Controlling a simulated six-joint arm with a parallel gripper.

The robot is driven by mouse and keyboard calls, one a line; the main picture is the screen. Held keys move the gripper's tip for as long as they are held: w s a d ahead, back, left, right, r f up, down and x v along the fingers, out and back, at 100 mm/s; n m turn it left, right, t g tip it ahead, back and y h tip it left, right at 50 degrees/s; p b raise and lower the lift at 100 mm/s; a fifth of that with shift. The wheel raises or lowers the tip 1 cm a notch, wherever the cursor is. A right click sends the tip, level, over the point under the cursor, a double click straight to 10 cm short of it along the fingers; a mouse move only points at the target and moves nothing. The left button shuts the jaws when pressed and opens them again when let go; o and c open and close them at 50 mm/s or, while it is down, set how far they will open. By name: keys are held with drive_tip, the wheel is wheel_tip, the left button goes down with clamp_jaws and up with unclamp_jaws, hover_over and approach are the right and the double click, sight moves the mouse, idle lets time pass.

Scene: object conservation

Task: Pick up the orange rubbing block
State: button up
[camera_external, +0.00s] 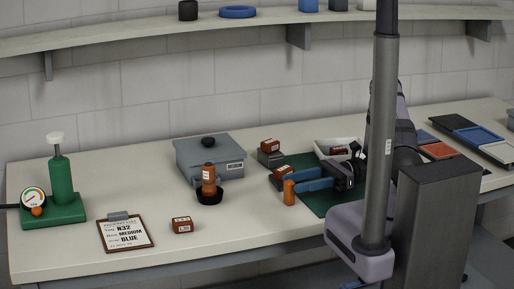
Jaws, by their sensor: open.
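An upright orange block (289,194) with a rounded top stands near the front edge of the green mat (317,203); it looks like the rubbing block. My gripper (294,181), with blue fingers, is open and low over the mat, pointing left. Its fingertips are right by the orange block and a small red-brown labelled box (281,172). I cannot tell whether the fingers touch either one, or whether the block is between them. My arm hides part of the mat's right side.
A grey lidded box (209,156) and an orange-brown bottle (208,176) on a black dish stand left of the mat. A white tray (325,145) sits behind my gripper. Another labelled box (181,225) and a clipboard (126,233) lie left, with clear table between.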

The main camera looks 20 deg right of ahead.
sight(286, 183)
drive_tip(key=shift+a+r+p, duration=0.1)
drive_tip(key=shift+a+p, duration=0.25)
drive_tip(key=shift+a, duration=0.65)
drive_tip(key=shift+s+a+r+p, duration=0.1)
drive_tip(key=shift+a+r+p, duration=0.1)
drive_tip(key=shift+a+p, duration=0.3)
drive_tip(key=a, duration=0.1)
drive_tip(key=a+p, duration=0.1)
drive_tip(key=p, duration=0.1)
drive_tip(key=shift+s+a+r, duration=0.1)
drive_tip(key=shift+a+r, duration=0.15)
drive_tip(key=shift+a, duration=0.15)
drive_tip(key=shift+a+f, duration=0.2)
drive_tip(key=shift+a, duration=0.45)
drive_tip(key=c, duration=1.1)
